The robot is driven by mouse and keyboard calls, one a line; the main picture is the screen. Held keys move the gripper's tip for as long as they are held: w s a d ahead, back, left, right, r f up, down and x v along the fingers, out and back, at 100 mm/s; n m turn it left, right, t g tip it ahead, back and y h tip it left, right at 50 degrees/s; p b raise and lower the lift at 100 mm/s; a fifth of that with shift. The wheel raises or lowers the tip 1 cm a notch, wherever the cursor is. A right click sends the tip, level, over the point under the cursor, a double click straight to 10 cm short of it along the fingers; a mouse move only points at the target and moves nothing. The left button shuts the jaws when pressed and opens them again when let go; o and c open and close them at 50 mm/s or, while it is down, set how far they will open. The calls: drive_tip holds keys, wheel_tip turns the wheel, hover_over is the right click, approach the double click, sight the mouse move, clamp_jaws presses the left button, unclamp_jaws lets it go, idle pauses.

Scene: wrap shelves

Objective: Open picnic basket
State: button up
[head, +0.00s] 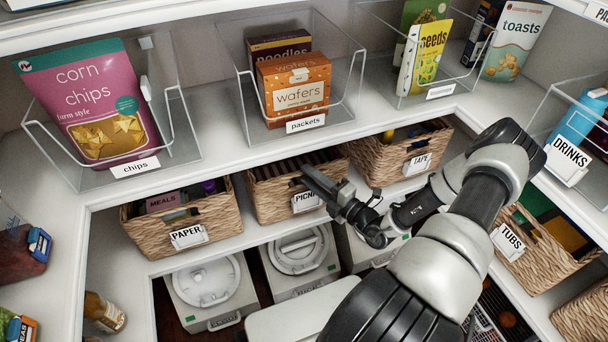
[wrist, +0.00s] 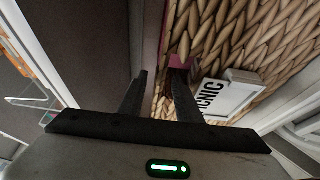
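The picnic basket (head: 268,206) is a woven wicker basket under the main shelf, in the middle of the row, with a partly covered white label. In the wrist view its weave (wrist: 245,40) fills the upper right, with the label "PICNIC" (wrist: 222,98) on its front. My gripper (head: 310,176) is at the basket's upper front, over the label's right end. In the wrist view my gripper (wrist: 157,74) shows two dark fingers with a gap between them and nothing clearly held. The right fingertip is by a dark opening with a pink patch in the weave; contact is unclear.
The paper basket (head: 215,214) stands to the left and the tape basket (head: 374,164) to the right. The shelf edge (head: 200,170) runs just above. White lidded bins (head: 205,282) stand below. The wafers box (head: 293,92) sits in a clear bin above.

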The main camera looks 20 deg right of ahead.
drive_tip(key=shift+x, duration=1.45)
drive_tip(key=shift+c, duration=0.4)
clamp_jaws()
